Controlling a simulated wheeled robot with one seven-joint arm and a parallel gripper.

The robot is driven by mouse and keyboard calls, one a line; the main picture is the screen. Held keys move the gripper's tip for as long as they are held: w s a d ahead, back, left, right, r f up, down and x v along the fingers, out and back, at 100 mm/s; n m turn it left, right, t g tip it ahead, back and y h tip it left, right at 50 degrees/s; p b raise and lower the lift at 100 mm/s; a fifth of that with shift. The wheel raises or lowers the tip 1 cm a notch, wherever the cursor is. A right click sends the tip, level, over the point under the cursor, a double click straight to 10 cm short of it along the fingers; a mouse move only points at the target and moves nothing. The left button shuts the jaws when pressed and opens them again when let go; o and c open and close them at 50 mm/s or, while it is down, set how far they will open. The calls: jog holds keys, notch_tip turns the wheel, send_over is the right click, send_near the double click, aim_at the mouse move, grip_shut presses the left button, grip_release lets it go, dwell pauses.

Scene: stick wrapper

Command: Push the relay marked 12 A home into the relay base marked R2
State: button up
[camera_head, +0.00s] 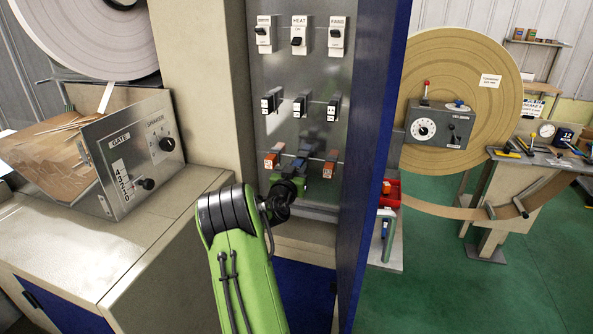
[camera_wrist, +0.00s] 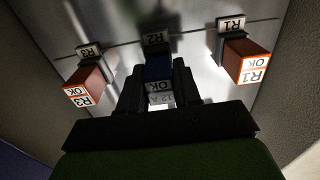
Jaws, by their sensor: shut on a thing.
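In the wrist view my gripper (camera_wrist: 159,84) is shut on a blue relay (camera_wrist: 158,70), one finger on each side. Its near end carries a white label reading OK and, fainter, 12 A. Its far end lines up with the base marked R2 (camera_wrist: 155,39); whether it touches or how deep it sits is hidden. In the head view my gripper (camera_head: 299,175) is at the middle of the cabinet's lowest row, and the relay is mostly hidden there.
Orange relays marked R1 (camera_wrist: 248,60) and R3 (camera_wrist: 88,85) stand close on either side of my gripper. Above are a row of black devices (camera_head: 300,104) and switches marked HEAT (camera_head: 299,37) and FANS (camera_head: 336,38). The blue cabinet door (camera_head: 372,150) stands at the right.

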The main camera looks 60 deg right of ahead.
jog(key=shift+d, duration=0.55)
jog(key=o, duration=1.1)
jog(key=s+a+b, duration=0.2)
jog(key=a+b, duration=0.3)
jog(key=a, duration=1)
jog(key=shift+s+a, duration=0.2)
jog(key=shift+a, duration=0.05)
